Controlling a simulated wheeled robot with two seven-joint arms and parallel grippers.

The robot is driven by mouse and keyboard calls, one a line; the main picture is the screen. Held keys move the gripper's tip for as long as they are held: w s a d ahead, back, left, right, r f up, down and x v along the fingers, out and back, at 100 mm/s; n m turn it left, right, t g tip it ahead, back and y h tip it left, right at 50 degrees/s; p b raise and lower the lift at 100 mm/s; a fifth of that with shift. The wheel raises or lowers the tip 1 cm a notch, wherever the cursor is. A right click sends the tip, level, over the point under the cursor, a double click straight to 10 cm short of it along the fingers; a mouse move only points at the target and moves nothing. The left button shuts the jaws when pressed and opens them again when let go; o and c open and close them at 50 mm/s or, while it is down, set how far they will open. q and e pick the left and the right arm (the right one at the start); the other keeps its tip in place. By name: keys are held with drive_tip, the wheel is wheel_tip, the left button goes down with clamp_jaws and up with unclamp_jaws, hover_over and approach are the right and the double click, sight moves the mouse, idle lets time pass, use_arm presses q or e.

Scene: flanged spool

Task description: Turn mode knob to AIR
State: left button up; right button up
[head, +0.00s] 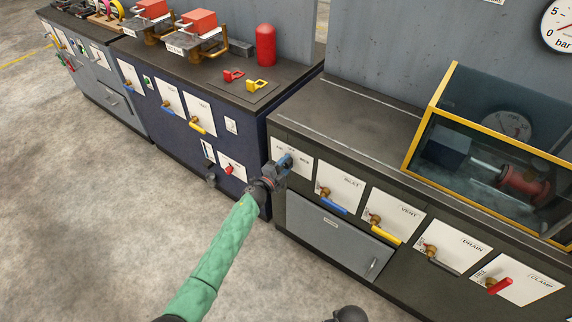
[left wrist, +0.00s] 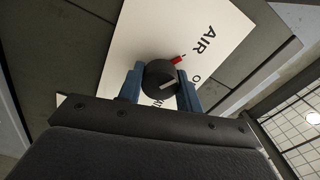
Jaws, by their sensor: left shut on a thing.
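The mode knob (left wrist: 160,78) is a round black knob with a white pointer line, on a white plate (left wrist: 225,45) lettered AIR, an "O" word and a third, partly hidden word. The white line points toward the "O" word, and a red mark sits beside the knob on the AIR side. My left gripper (left wrist: 160,92) is shut on the knob, one blue finger on each side. In the head view my left gripper (head: 284,162) covers the knob at the left end of the dark bench front, and the plate (head: 302,158) shows behind it.
Right of the mode plate are the INLET valve (head: 325,192), VENT valve (head: 377,219), DRAIN valve (head: 430,251) and red-handled CLAMP valve (head: 499,287). A yellow-framed clear guard (head: 432,115) stands on the bench. A blue cabinet (head: 255,135) stands left; floor in front is clear.

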sight(285, 166)
use_arm(q)
drive_tip(key=o, duration=1)
drive_tip(key=shift+a, duration=0.15)
drive_tip(key=shift+s+a+f, duration=0.1)
drive_tip(key=shift+s+a, duration=0.1)
drive_tip(key=shift+s, duration=0.1)
drive_tip(key=b+v, duration=0.1)
drive_tip(key=v, duration=0.4)
drive_tip(key=shift+s+a, duration=0.15)
drive_tip(key=shift+s, duration=0.1)
drive_tip(key=shift+s+a, duration=0.4)
drive_tip(key=shift+s, duration=0.2)
use_arm(e)
drive_tip(key=r, duration=0.5)
drive_tip(key=shift+w+a+r, duration=0.15)
drive_tip(key=shift+w+a, duration=0.05)
drive_tip(key=shift+w, duration=0.15)
